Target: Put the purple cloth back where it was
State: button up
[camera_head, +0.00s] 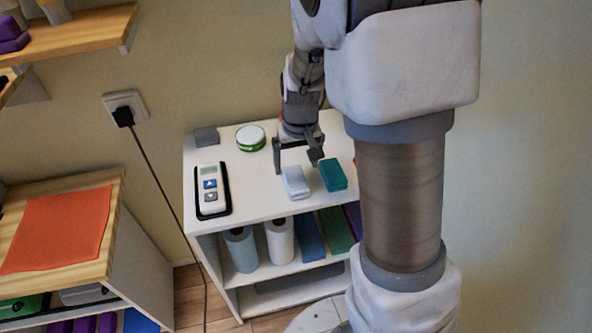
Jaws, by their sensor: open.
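I cannot tell for sure which thing is the purple cloth. A narrow purple item (352,217) stands at the right of the white shelf unit's middle level, partly hidden by my arm, and may be folded cloth. My gripper (296,167) is open and empty, pointing down above the white unit's top (258,190). It is just above and behind a folded white cloth (295,182) and a teal block-shaped item (333,175). I cannot tell whether it touches either.
A black-edged device (211,190), a green-white round tin (250,138) and a grey block (206,137) share the top. Rolls (241,250) stand below. An orange cloth (60,229) lies on the left wooden unit. Purple blocks (10,36) sit on the wall shelf. A cable (160,185) hangs between.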

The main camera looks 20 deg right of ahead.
aim_at(298, 185)
jog(key=s+r+t+y, duration=0.1)
jog(key=s+r, duration=0.3)
jog(key=r, duration=0.3)
jog(key=s+r+t, duration=0.1)
jog(key=s+r, duration=0.4)
jog(key=r, duration=0.3)
jog(key=s+r+t+h, duration=0.1)
jog(key=s+r, duration=0.3)
jog(key=s, duration=0.6)
jog(key=shift+r+t+p, duration=0.15)
jog(key=shift+t+p, duration=0.15)
jog(key=shift+t, duration=0.1)
jog(key=shift+r, duration=0.1)
jog(key=shift+r+p, duration=0.3)
jog(key=shift+p, duration=0.1)
